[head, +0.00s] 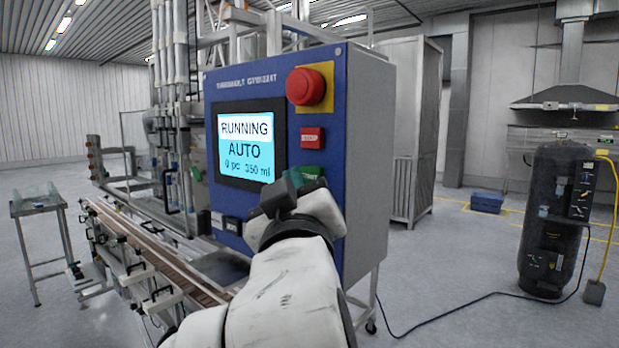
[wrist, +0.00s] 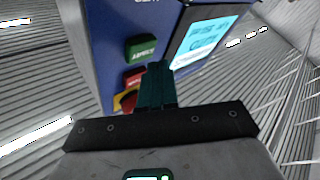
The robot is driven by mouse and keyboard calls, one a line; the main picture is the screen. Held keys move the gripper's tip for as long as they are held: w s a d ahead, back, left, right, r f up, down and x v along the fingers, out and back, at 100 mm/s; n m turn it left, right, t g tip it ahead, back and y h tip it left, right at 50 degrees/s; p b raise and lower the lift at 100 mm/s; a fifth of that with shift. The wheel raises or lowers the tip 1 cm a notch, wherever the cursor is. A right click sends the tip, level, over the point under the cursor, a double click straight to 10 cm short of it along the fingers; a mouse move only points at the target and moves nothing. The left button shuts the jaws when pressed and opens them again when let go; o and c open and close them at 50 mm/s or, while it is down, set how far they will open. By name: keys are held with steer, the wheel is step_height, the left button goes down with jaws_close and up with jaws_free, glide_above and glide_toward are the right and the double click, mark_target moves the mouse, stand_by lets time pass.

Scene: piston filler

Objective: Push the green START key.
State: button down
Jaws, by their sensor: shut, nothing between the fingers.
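The green START key (head: 311,172) is on the blue control panel (head: 240,92), below a red key (head: 312,137). My gripper (head: 297,182) is in front of the panel and covers part of the green key. In the wrist view the green key (wrist: 141,48) shows whole, up and left of my shut, empty fingertips (wrist: 157,66). I see a gap to the side between them and cannot tell how deep it is. The screen (head: 246,146) reads RUNNING, AUTO and 350 ml.
A red mushroom button (head: 306,86) on a yellow plate is above the red key. Dark switches (head: 225,223) are at the panel's lower left. A conveyor (head: 150,255) runs to the left.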

steer(key=shift+s, duration=0.1)
steer(key=s+a, duration=0.1)
steer(key=s, duration=0.1)
steer(key=s+a, duration=0.1)
steer(key=a, duration=0.1)
steer(key=shift+s+b, duration=0.4)
stand_by(0.6)
